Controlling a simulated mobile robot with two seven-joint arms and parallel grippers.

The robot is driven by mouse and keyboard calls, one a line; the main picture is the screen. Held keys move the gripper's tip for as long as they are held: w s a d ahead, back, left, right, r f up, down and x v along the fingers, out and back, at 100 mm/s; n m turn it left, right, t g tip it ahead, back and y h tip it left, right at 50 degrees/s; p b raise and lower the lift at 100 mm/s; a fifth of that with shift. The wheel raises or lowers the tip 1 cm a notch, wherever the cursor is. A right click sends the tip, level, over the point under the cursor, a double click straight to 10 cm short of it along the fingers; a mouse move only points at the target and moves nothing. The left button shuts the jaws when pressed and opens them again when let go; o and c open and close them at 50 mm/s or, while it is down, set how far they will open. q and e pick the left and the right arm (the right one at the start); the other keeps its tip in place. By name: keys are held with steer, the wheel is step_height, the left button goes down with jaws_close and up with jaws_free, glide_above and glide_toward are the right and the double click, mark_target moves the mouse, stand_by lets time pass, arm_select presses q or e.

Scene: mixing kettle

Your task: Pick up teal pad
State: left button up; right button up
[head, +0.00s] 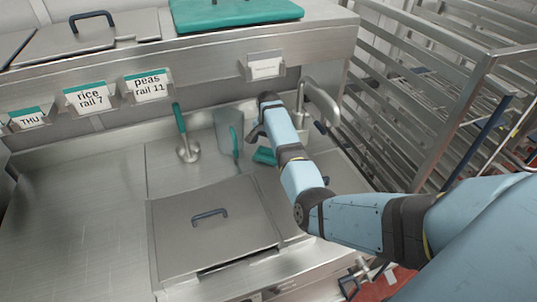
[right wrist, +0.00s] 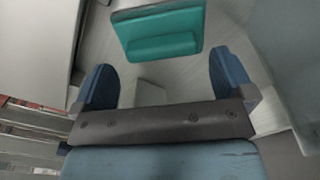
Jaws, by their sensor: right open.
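The teal pad (head: 264,156) lies on the steel counter near the back wall, partly hidden behind my right arm. In the right wrist view the teal pad (right wrist: 162,28) is a flat plate with a raised block along its near side. My right gripper (right wrist: 161,78) is open and empty. Its two blue fingers stand wide apart, and the pad shows beyond them, roughly centred between them and apart from both. In the head view my right gripper (head: 256,133) is mostly hidden by its own wrist. My left gripper is not in view.
A lidded pan (head: 215,228) is in front. A tap (head: 318,98) stands close right of my wrist. A wire rack (head: 440,110) is at the right.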

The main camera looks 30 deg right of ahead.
mark_target(269, 154)
steer(key=shift+f, duration=1.45)
steer(key=c, duration=0.8)
